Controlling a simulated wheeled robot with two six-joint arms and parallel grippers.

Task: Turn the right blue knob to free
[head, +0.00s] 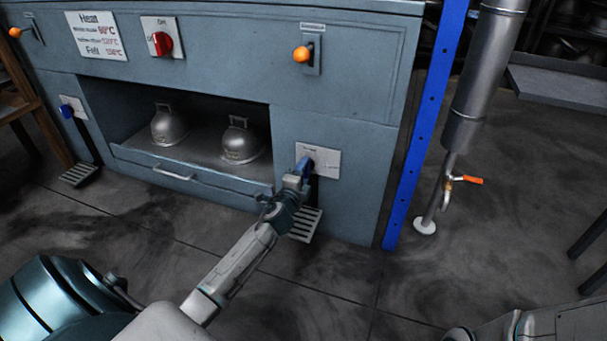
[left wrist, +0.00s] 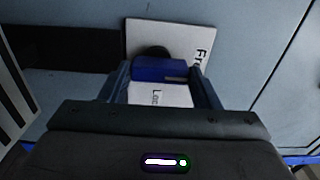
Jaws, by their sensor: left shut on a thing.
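The right blue knob (head: 302,164) sits on a white label plate (head: 326,162) at the lower right of the grey press front. My left gripper (head: 297,174) reaches it from below and is shut on it. In the left wrist view the blue knob (left wrist: 160,68) lies between the two dark fingers, with the white plate (left wrist: 178,40) behind it. The start of "Free" shows at the plate's upper right and "Loc" below the knob. Which word the knob points to I cannot tell. Of my right arm only a part shows at the bottom right; its gripper is out of view.
Another blue knob (head: 67,111) is at the far left of the press. A red knob (head: 162,43) and an orange-tipped lever (head: 301,54) are above. Two metal domes stand in the opening over a drawer (head: 190,172). A foot pedal (head: 305,225) and blue post (head: 421,130) are close by.

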